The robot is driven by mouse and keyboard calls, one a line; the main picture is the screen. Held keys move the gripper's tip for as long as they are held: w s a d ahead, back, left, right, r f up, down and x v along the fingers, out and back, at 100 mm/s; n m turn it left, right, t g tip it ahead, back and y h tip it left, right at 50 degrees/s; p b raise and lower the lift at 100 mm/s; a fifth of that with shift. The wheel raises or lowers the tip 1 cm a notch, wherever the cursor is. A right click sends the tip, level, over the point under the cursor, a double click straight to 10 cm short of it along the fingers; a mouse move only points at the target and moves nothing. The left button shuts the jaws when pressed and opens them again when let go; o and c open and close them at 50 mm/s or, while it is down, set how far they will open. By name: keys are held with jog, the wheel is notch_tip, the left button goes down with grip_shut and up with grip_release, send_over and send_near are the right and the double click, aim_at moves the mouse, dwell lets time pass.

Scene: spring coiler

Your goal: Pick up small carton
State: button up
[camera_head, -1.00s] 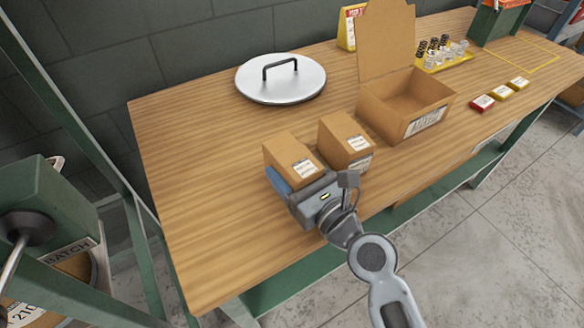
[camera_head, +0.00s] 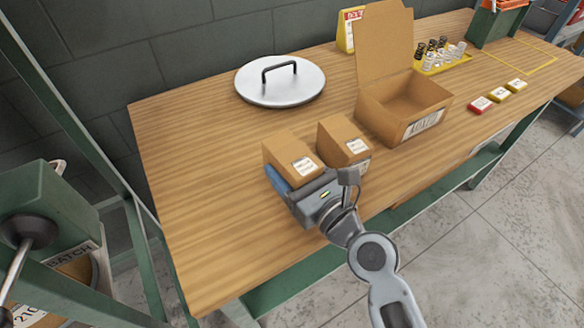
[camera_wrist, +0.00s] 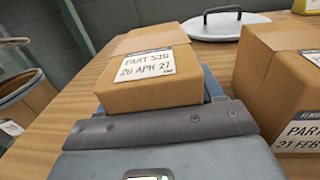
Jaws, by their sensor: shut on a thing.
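A small brown carton (camera_head: 291,157) with a white label stands near the table's front edge in the head view. In the wrist view this carton (camera_wrist: 150,82) fills the space straight ahead, and its label reads "PART S10" and a date line. My gripper (camera_head: 296,184) is shut on it, with a blue finger along its left side. The far finger is mostly hidden by the carton. A second closed carton (camera_head: 342,139) stands just to the right, apart from the held one, and also shows large at the right of the wrist view (camera_wrist: 282,80).
An open box (camera_head: 402,106) with its lid raised stands further right. A round metal lid (camera_head: 281,84) with a black handle lies behind. Small red and yellow boxes (camera_head: 497,95) and a yellow tray of springs (camera_head: 441,58) are at the right. The wooden table's left side (camera_head: 188,190) is clear.

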aim_at(275, 136)
notch_tip(275, 136, up, 4)
jog(key=shift+f+p, duration=0.2)
jog(key=shift+p, duration=0.55)
jog(key=s+d+r, duration=0.2)
jog(key=d+r, duration=0.4)
jog(key=d, duration=0.5)
jog(key=shift+s+d, duration=0.2)
jog(key=shift+s, duration=0.15)
